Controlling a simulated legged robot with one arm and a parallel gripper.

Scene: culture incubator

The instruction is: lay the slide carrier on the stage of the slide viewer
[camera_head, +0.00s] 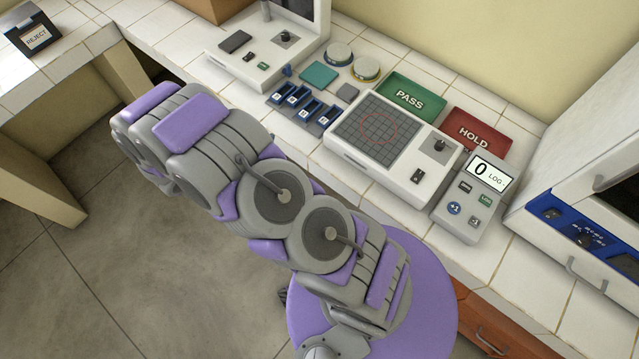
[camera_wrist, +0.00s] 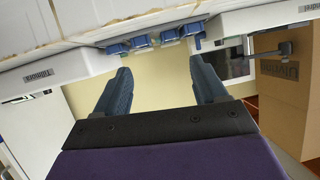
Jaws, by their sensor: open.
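The slide viewer (camera_head: 225,60) appears to be the white device with an upright screen at the top of the head view. A dark flat square (camera_head: 235,41), apparently its stage, looks bare. Several small blue carriers with white labels (camera_head: 291,98) stand in a row in front of it; I cannot tell which is the slide carrier. Blue pieces, probably the same ones, show beyond the fingers in the wrist view (camera_wrist: 141,42). My gripper (camera_wrist: 159,66) is open and empty, its fingers spread and apart from these blue pieces. In the head view my arm hides the gripper.
A white counter with a grid plate (camera_head: 378,132) stands right of the blue row, beside a keypad display (camera_head: 472,195). Green PASS (camera_head: 410,97) and red HOLD (camera_head: 474,130) trays lie behind. Round tins (camera_head: 366,69) and a teal pad (camera_head: 319,76) crowd the bench. A cardboard box (camera_wrist: 285,90) is at right.

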